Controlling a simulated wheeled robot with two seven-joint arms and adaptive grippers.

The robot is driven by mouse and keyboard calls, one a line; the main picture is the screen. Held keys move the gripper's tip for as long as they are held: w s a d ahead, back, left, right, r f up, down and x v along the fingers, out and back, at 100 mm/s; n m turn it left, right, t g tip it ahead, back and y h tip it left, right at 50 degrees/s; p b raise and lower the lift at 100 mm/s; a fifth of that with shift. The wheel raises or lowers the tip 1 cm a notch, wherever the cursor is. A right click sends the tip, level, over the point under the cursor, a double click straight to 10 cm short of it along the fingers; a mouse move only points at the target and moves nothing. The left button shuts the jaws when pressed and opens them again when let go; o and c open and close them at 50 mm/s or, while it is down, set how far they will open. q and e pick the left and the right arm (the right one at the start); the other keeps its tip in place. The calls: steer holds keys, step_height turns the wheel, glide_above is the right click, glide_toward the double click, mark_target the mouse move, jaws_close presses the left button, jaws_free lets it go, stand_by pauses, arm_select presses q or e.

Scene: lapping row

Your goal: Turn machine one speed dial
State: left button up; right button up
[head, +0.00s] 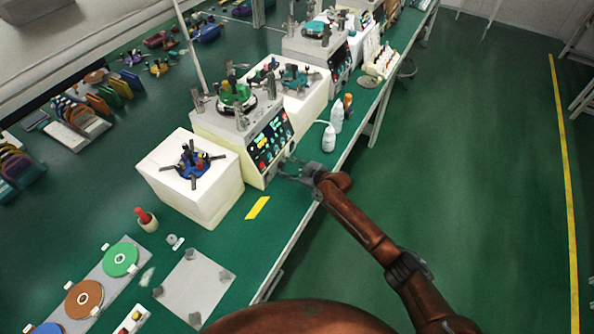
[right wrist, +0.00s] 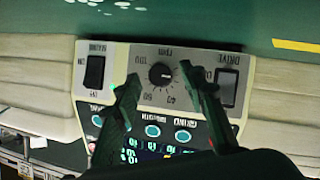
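The nearest lapping machine (head: 232,131) stands on the green bench with a dark, lit control panel (head: 268,140) facing right. In the right wrist view its lower panel appears upside down, with a round black speed dial (right wrist: 161,75) marked rpm. My right gripper (head: 287,170) is at the lower front of this machine. In the right wrist view its two fingers (right wrist: 160,74) are open, one on each side of the dial, with gaps between them and the knob. Whether the fingertips reach the panel's depth I cannot tell. My left gripper is not in view.
Two rocker switches flank the dial: a DRIVE switch (right wrist: 228,87) and another switch (right wrist: 95,71). White bottles (head: 329,138) stand near the bench edge beyond my gripper. A white block with a blue fixture (head: 192,166) stands nearer. The floor aisle (head: 470,170) is clear.

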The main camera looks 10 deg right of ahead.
steer(key=v, duration=1.1)
steer(key=shift+s+d, duration=0.1)
